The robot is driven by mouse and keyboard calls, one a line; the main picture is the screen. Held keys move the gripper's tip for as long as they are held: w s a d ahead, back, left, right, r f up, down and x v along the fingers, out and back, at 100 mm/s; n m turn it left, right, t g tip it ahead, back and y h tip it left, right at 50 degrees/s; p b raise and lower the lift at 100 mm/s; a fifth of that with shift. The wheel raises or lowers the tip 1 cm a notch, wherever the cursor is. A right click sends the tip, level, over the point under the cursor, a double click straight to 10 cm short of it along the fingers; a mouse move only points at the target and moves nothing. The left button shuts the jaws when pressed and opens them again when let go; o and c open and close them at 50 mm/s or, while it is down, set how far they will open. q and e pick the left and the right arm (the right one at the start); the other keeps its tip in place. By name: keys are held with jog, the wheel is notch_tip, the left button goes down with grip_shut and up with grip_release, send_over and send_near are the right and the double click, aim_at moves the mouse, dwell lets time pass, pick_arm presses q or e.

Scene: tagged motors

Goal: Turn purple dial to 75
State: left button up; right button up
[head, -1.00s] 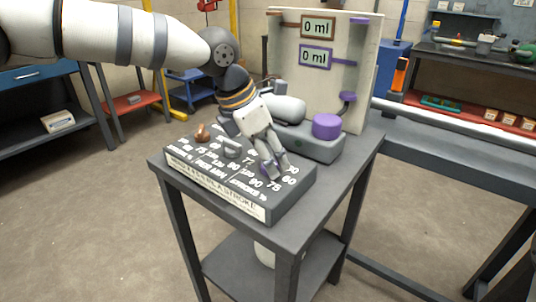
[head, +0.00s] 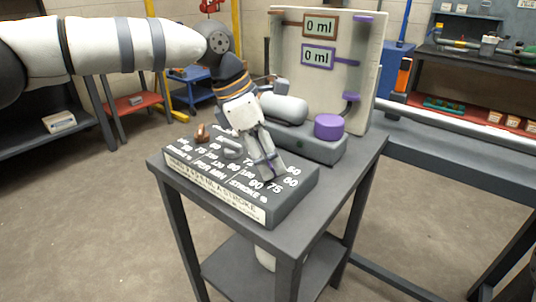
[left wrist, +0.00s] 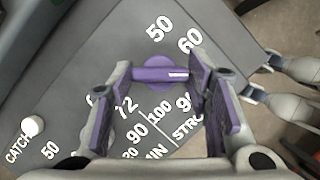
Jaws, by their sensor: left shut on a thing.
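The purple dial (left wrist: 160,73) shows in the left wrist view as a bar handle on a round base, set in the grey panel. My left gripper (left wrist: 160,92) is shut on this handle, with one purple-padded finger at each end of it. A pale line marks the handle's right end, which points between the printed 60 (left wrist: 190,41) and 90 (left wrist: 184,104). The right finger hides the number there. In the head view my left gripper (head: 268,168) reaches down onto the panel's right part and mostly covers the dial.
The control panel (head: 216,193) lies on a grey cart (head: 340,185), with a copper-coloured dial (head: 202,133) and a grey dial (head: 231,147) on it. Behind stand a purple cylinder (head: 328,126) and a board with two displays reading 0 ml (head: 318,57).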

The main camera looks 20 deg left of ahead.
pick_arm(q)
jog(key=o, duration=1.2)
jog(key=shift+c, duration=0.2)
jog(key=v, duration=1.2)
jog(key=shift+d, duration=0.1)
